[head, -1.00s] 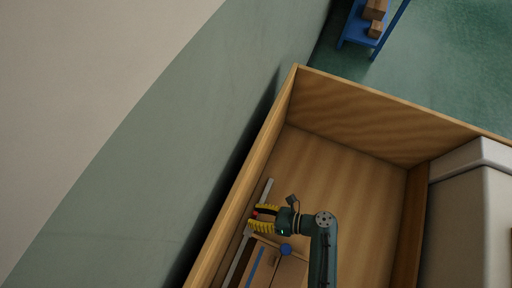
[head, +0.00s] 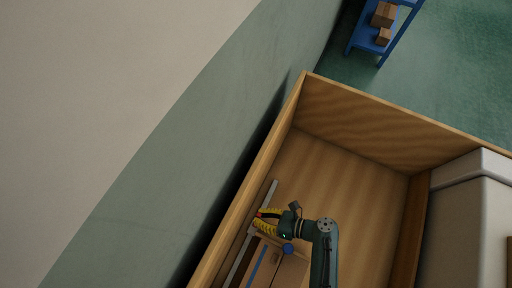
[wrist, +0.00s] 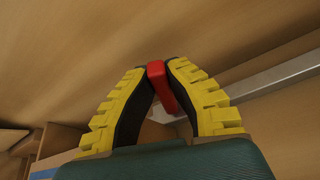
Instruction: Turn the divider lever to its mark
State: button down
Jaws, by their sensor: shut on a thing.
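My gripper (head: 258,220) is in the lower middle of the head view, with its yellow fingers closed in on a small red lever handle (head: 261,214). In the wrist view my gripper (wrist: 159,68) has its dark finger pads on both sides of the red handle (wrist: 162,84), touching it near the fingertips. The handle stands beside a grey metal bar (wrist: 280,76). I cannot make out the mark in either view.
A wooden bin (head: 302,90) surrounds the arm, its left wall close beside my gripper. The bin floor toward the upper right is clear.

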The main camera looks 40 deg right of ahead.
jog(key=shift+a, duration=0.1)
jog(key=c, duration=1)
grip_release()
jog(key=shift+c, duration=0.2)
jog(key=v, duration=1.2)
